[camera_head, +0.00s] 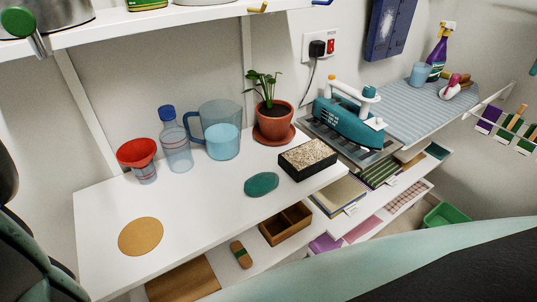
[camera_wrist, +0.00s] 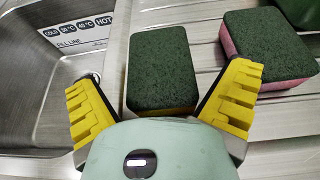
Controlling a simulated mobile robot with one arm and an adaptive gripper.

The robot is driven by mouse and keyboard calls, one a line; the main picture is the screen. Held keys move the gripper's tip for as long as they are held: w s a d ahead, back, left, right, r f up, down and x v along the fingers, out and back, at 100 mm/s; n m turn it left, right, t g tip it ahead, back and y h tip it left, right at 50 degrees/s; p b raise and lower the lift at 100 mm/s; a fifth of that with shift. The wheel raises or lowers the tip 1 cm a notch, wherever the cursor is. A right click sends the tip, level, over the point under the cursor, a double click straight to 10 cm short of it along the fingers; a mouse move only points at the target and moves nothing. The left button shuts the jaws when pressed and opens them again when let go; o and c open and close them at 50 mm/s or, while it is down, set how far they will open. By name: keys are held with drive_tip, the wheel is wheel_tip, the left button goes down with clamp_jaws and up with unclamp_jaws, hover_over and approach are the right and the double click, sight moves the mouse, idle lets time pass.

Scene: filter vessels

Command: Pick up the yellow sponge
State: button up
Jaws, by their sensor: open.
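The yellow sponge (camera_wrist: 162,72) lies on a ribbed metal drainboard in the wrist view. Its dark green scouring side faces up, and a thin strip of its yellow body shows along the near edge. My gripper (camera_wrist: 158,88) is open, with one yellow-padded finger to the left of this sponge and one to its right. The right finger looks close to the sponge's edge; a wider gap shows on the left. I cannot tell the fingers' height over it. The sponge and my gripper are not visible in the head view.
A second sponge (camera_wrist: 268,50), green on top with a pink body, lies just right of the right finger. A metal sink basin (camera_wrist: 45,95) is on the left. The head view shows a white shelf (camera_head: 200,215) with vessels and a potted plant (camera_head: 270,115).

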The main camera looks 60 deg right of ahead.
drive_tip(key=shift+a+f, duration=0.1)
drive_tip(key=shift+a, duration=0.2)
drive_tip(key=shift+c, duration=0.3)
drive_tip(key=shift+w, duration=0.1)
drive_tip(key=c, duration=0.5)
drive_tip(key=shift+d+r, duration=0.1)
drive_tip(key=shift+r, duration=0.6)
wheel_tip(320, 180, up, 2)
drive_tip(key=shift+w+r, duration=0.1)
drive_tip(key=shift+r, duration=0.15)
drive_tip(key=s+d+p, duration=0.1)
drive_tip(key=s, duration=0.4)
drive_tip(key=s+d, duration=0.1)
drive_tip(key=s, duration=0.4)
drive_tip(key=s+d+r+p, duration=0.1)
drive_tip(key=s, duration=0.5)
drive_tip(key=shift+p, duration=0.3)
